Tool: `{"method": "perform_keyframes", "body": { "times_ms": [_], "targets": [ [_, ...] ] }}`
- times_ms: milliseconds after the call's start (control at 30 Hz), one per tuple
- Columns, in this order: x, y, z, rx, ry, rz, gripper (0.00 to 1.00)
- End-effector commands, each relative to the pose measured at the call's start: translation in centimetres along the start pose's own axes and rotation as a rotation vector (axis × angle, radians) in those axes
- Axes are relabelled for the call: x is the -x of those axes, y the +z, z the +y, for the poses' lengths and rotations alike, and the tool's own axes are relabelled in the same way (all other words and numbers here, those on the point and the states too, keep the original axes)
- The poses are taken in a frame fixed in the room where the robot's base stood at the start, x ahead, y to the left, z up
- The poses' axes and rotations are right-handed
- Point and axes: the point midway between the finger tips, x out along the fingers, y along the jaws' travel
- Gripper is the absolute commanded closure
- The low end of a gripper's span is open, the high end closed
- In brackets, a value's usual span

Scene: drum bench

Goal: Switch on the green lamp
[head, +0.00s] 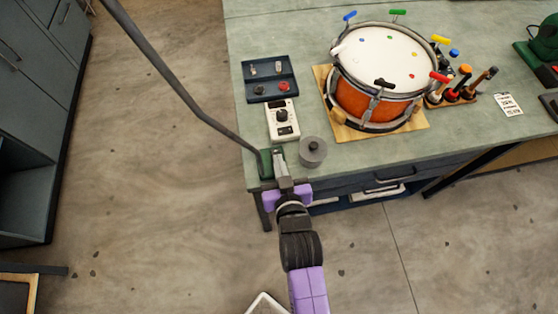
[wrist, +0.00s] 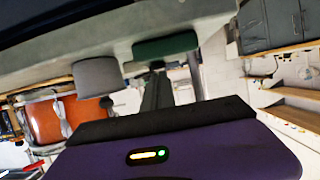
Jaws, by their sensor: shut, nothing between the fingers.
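The lamp's green base (head: 266,163) sits at the front left corner of the bench. A long dark grey arm rises from it toward the upper left and leaves the head view, so the lamp head is hidden. The green base also shows in the wrist view (wrist: 166,46), just beyond my fingertips. My gripper (head: 280,158) is shut and empty, right beside the green base on its right side. I cannot tell whether the fingertips touch it. No switch can be made out clearly, and whether the lamp is lit does not show.
An orange drum (head: 375,100) stands on a wooden board. The floor at left is clear.

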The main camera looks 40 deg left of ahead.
Motion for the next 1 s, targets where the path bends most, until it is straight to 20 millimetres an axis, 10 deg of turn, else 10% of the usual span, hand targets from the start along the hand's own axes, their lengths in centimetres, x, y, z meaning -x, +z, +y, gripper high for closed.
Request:
{"method": "perform_keyframes", "body": {
  "times_ms": [1000],
  "targets": [
    [0.2,-0.1,0.0,0.000,-0.001,0.053,1.00]
  ]
}}
